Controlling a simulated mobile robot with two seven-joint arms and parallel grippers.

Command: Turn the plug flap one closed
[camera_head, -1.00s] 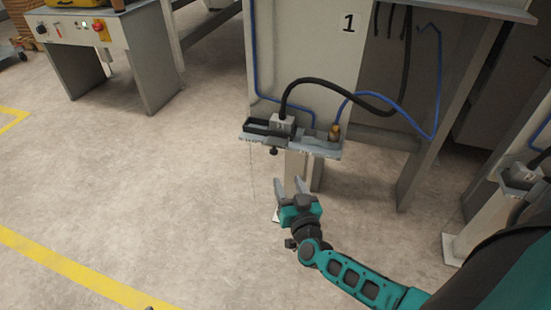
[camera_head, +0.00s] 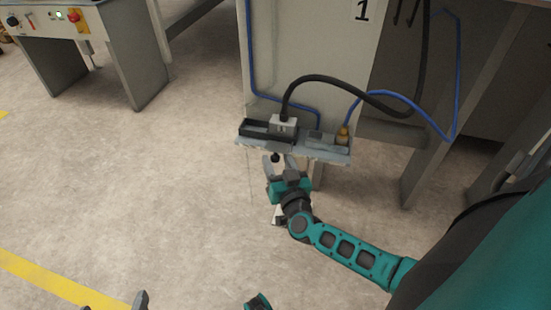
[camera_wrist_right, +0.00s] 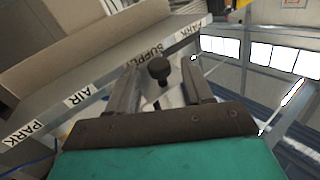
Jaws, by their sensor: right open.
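A grey connector bracket (camera_head: 325,154) juts from the cabinet panel marked 1. A grey plug (camera_head: 283,123) with a thick black cable stands upright at a black-framed part (camera_head: 256,130) on its left half. A small black knob (camera_head: 275,157) hangs at the bracket's front edge below the plug; I cannot tell how the flap itself stands. My right gripper (camera_head: 278,163) is open just under the front edge, at the knob. In the right wrist view the knob (camera_wrist_right: 158,68) lies between the spread fingers, with no clear grip. Only grey tips of my left gripper (camera_head: 139,300) show at the bottom edge.
A brass fitting (camera_head: 343,135) with a blue hose stands on the bracket's right half. The black cable (camera_head: 350,88) arches above. A grey-legged machine (camera_head: 125,60) stands at the upper left. The floor (camera_head: 150,200) left of the bracket is clear.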

